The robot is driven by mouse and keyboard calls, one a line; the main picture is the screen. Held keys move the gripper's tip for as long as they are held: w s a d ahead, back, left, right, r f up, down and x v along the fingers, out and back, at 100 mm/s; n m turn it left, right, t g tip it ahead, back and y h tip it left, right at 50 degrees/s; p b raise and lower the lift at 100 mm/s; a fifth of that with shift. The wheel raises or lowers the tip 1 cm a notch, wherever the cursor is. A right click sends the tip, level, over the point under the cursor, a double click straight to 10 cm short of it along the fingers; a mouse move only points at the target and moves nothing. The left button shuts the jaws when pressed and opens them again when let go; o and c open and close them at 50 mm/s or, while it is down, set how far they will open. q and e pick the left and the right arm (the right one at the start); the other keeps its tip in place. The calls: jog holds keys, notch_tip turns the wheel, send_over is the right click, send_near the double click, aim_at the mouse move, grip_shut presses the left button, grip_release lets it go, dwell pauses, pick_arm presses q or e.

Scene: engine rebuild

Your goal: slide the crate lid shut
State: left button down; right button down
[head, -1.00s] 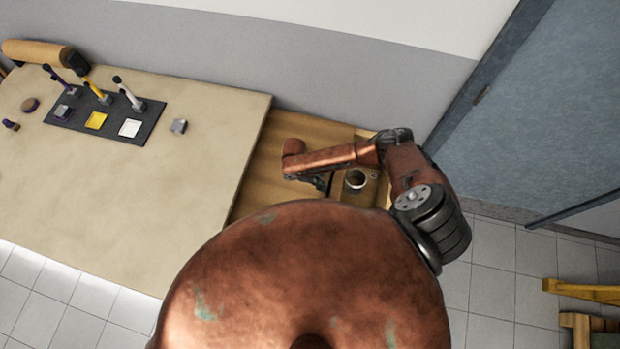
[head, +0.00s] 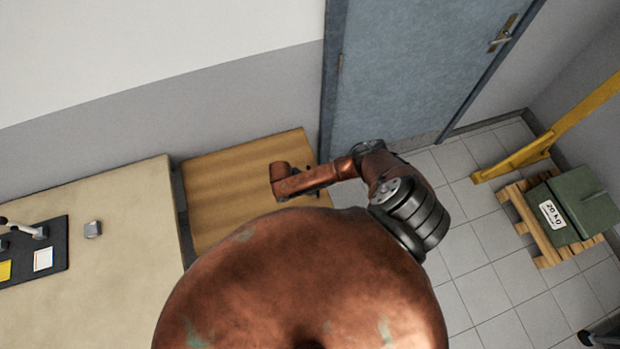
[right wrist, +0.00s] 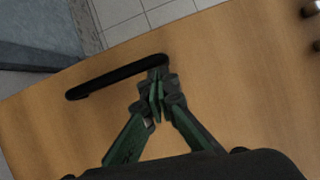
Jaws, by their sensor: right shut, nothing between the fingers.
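A wooden surface (head: 225,185) lies between the workbench and the door; it fills most of the right wrist view (right wrist: 235,85). A black bar, like a handle (right wrist: 115,78), lies across it there. I cannot tell whether this wood is the crate lid. My right gripper (right wrist: 158,98) has its green fingers together and empty, close to the bar's right end; contact is unclear. In the head view the right gripper (head: 312,191) is small and dark beneath my arm. My left gripper is not in view.
A beige workbench (head: 115,235) with a dark tool mat (head: 50,245) is at left. A blue door (head: 410,70) stands behind. A green box marked 20 kg (head: 575,205) sits on a wooden pallet (head: 535,225) at right, beside a yellow beam (head: 550,135). Tiled floor between is clear.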

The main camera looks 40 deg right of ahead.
aim_at(308, 197)
jog(key=shift+s+d, duration=0.15)
jog(key=shift+d, duration=0.2)
jog(key=shift+d, duration=0.1)
jog(key=a, duration=0.1)
jog(key=w+a, duration=0.1)
jog(key=a, duration=0.1)
jog(key=w+a, duration=0.1)
jog(key=shift+a+f+b, duration=0.15)
jog(key=shift+f+b, duration=0.15)
jog(key=shift+f, duration=0.05)
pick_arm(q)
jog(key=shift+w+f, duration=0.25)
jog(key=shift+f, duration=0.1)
pick_arm(e)
jog(key=v, duration=1)
jog(key=shift+w, duration=0.2)
jog(key=shift+a, duration=0.1)
